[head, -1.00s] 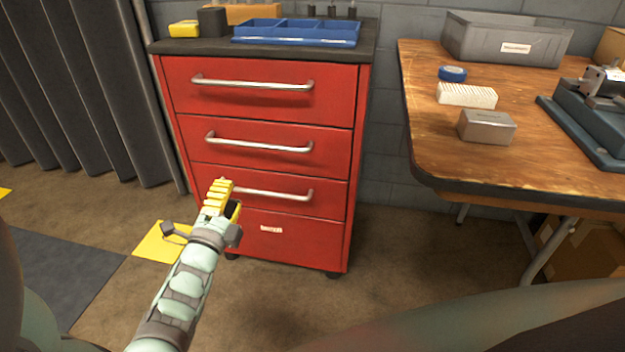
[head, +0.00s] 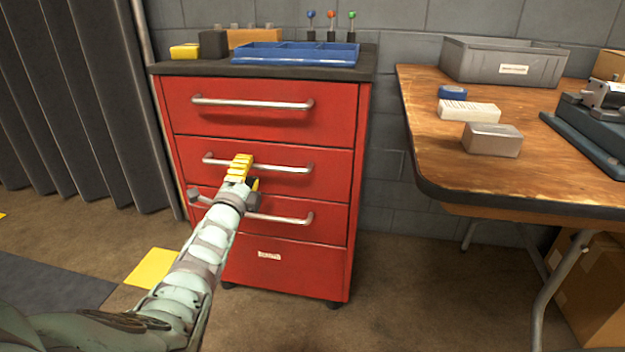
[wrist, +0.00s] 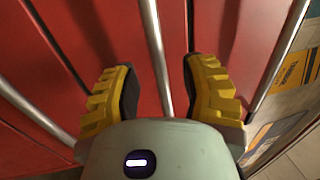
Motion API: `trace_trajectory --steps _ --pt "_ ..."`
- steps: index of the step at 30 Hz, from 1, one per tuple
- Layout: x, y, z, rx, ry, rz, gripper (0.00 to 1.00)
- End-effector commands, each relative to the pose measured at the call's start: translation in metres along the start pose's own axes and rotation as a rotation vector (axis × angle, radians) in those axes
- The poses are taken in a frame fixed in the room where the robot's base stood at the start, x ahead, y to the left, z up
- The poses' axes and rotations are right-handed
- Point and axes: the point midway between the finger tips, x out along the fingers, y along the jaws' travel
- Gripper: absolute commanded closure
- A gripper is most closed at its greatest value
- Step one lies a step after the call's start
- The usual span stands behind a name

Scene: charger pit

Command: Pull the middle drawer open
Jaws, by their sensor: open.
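The red cabinet (head: 357,190) has stacked drawers. The middle drawer (head: 325,150) is the second from the top of the three with handles, and its front is flush with its neighbours. Its silver bar handle (head: 290,169) runs horizontally. My gripper (head: 241,165) is in front of this handle and hides part of it. In the wrist view, my gripper (wrist: 160,75) is open, with a yellow finger on each side of the handle bar (wrist: 157,50). Gaps show between the bar and both fingers.
The top drawer handle (head: 255,103) is above and the lower handle (head: 285,218) is below my gripper. A blue tray (head: 295,59) sits on the cabinet. A wooden workbench (head: 440,170) stands to the right. Open floor lies in front.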

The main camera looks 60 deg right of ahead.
Motion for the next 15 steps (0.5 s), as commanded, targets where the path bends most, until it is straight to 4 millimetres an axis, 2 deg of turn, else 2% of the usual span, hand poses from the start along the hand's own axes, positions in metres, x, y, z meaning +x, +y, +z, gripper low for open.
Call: trace_trajectory --steps 6,15 --pt "0.018 0.001 -0.003 0.000 0.004 -0.001 0.57" --pt "0.024 0.001 -0.003 -0.001 0.005 0.000 0.57"
